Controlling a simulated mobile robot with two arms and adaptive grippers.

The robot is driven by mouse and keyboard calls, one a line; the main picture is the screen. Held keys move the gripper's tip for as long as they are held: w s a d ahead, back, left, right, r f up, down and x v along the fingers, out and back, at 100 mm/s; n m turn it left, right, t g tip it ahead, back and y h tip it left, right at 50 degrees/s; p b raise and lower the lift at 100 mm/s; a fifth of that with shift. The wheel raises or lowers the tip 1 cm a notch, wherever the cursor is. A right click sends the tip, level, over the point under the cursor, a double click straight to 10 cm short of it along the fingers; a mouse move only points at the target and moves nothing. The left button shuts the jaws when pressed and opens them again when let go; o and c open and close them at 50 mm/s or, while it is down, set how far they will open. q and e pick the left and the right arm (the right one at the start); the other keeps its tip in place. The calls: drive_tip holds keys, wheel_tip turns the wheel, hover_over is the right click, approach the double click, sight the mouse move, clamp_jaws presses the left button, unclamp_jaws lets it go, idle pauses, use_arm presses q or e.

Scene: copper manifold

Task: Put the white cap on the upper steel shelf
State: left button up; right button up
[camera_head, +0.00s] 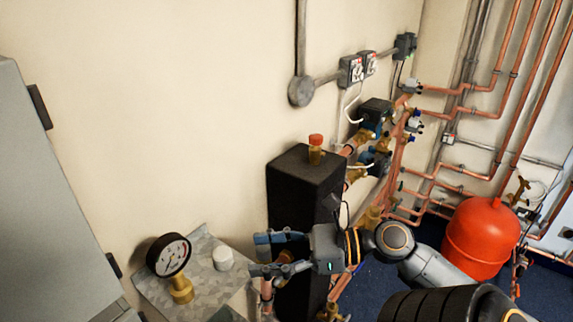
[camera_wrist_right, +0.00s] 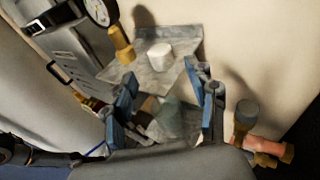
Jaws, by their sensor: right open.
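The white cap (camera_head: 223,258) stands on a grey mottled steel shelf (camera_head: 205,288) against the wall, to the right of a pressure gauge. My right gripper (camera_head: 258,254) is just right of the cap, open and empty, with its fingers pointing left. In the right wrist view the cap (camera_wrist_right: 160,56) stands on the shelf (camera_wrist_right: 148,78) beyond the gap between my open fingers (camera_wrist_right: 165,82), not touching them. Another surface shows lower down between the fingers; I cannot tell clearly whether it is a second shelf. My left gripper is out of view.
The brass-stemmed gauge (camera_head: 168,255) stands close left of the cap. A tall black box (camera_head: 300,190) with a red-topped brass fitting (camera_head: 315,150) rises behind my gripper. Copper pipes and a red tank (camera_head: 482,238) are at right; a grey cabinet (camera_head: 45,190) is at left.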

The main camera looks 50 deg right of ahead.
drive_tip(key=shift+v, duration=2)
